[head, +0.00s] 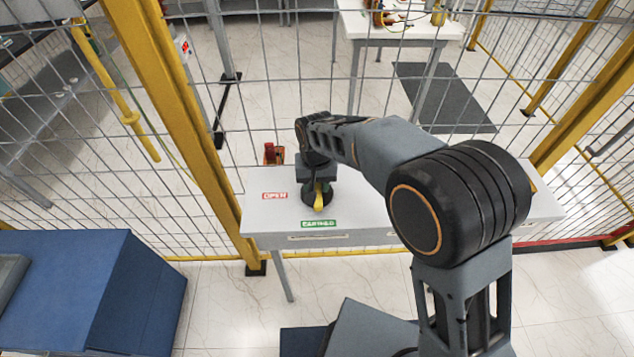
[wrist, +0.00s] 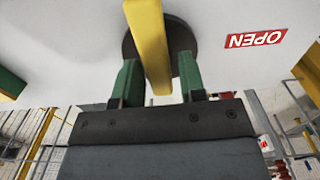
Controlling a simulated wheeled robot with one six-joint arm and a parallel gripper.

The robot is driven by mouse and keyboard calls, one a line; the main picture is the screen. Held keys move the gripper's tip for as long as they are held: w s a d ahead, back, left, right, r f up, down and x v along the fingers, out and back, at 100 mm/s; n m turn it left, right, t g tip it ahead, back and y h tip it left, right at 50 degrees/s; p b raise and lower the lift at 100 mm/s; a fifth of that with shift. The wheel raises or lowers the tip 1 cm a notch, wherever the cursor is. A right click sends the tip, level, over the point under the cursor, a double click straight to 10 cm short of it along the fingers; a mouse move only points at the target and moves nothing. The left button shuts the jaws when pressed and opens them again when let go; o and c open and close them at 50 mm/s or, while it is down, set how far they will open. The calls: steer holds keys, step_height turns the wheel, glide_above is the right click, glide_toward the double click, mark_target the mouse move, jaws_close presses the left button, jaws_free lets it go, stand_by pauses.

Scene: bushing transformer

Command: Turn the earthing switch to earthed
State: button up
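The earthing switch is a round dark disc (head: 312,199) with a yellow handle (head: 319,193), set on a white table top. In the head view the handle points toward the front, near the green EARTHED label (head: 319,224). The red OPEN label (head: 274,196) lies left of the disc. My gripper (wrist: 158,75) is at the switch, its two green fingers on either side of the yellow handle (wrist: 148,45). Gaps show between fingers and handle, wider on the right, so it looks open around the handle. My gripper hides part of the disc in the head view.
A small red device (head: 272,153) stands at the table's back left. A wire mesh fence with yellow posts (head: 178,110) stands around the white table (head: 262,222). A blue cabinet (head: 70,290) stands at the lower left. Bare floor shows left of the table's front leg.

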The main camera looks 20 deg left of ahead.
mark_target(317, 186)
steer(key=shift+o, duration=1)
steer(key=shift+w, duration=0.1)
steer(key=shift+r, duration=0.15)
step_height(317, 186, up, 14)
steer(key=shift+b, duration=0.4)
steer(key=shift+f, duration=0.2)
